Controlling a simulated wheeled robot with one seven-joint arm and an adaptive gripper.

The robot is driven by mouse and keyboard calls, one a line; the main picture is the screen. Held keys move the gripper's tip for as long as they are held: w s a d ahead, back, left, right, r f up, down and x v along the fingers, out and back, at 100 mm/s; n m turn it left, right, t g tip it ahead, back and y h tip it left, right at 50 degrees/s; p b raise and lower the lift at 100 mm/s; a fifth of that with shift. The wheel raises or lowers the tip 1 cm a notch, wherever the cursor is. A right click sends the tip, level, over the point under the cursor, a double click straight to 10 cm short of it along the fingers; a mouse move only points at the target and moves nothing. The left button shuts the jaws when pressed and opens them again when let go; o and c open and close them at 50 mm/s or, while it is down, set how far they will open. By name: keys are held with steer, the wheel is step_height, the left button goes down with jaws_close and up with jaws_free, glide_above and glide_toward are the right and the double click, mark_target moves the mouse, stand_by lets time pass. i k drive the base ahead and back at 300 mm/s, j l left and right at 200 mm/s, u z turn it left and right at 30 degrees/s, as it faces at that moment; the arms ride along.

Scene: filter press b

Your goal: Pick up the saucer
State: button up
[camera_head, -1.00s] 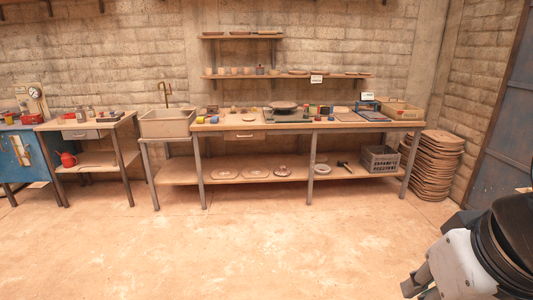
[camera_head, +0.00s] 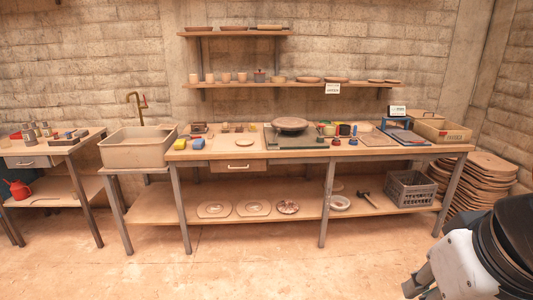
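Several small dish-like things show, and at this distance I cannot tell for sure which is the saucer. A small pale round dish (camera_head: 244,142) lies on the workbench top, left of a dark wheel-like disc (camera_head: 290,124). On the bench's lower shelf lie flat round plates on boards (camera_head: 214,208), a patterned dish (camera_head: 288,207) and a pale round dish (camera_head: 340,202). Shallow dishes (camera_head: 308,79) and small flat ones (camera_head: 376,80) stand on the wall shelf.
The workbench (camera_head: 225,153) carries several small coloured things. A sink (camera_head: 136,147) stands to its left, a grey crate (camera_head: 410,190) is on its lower shelf, and stacked boards (camera_head: 490,172) stand at the right. The floor (camera_head: 250,270) in front is clear.

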mark_target(244, 142)
steer(key=i+u, duration=0.1)
steer(key=i, duration=0.8)
steer(key=i+l, duration=0.15)
steer(key=i, duration=0.75)
steer(key=i+l+u, duration=0.1)
steer(key=i+u, duration=0.3)
steer(key=i+l+u, duration=0.8)
steer(key=i, duration=0.15)
steer(key=j, duration=0.05)
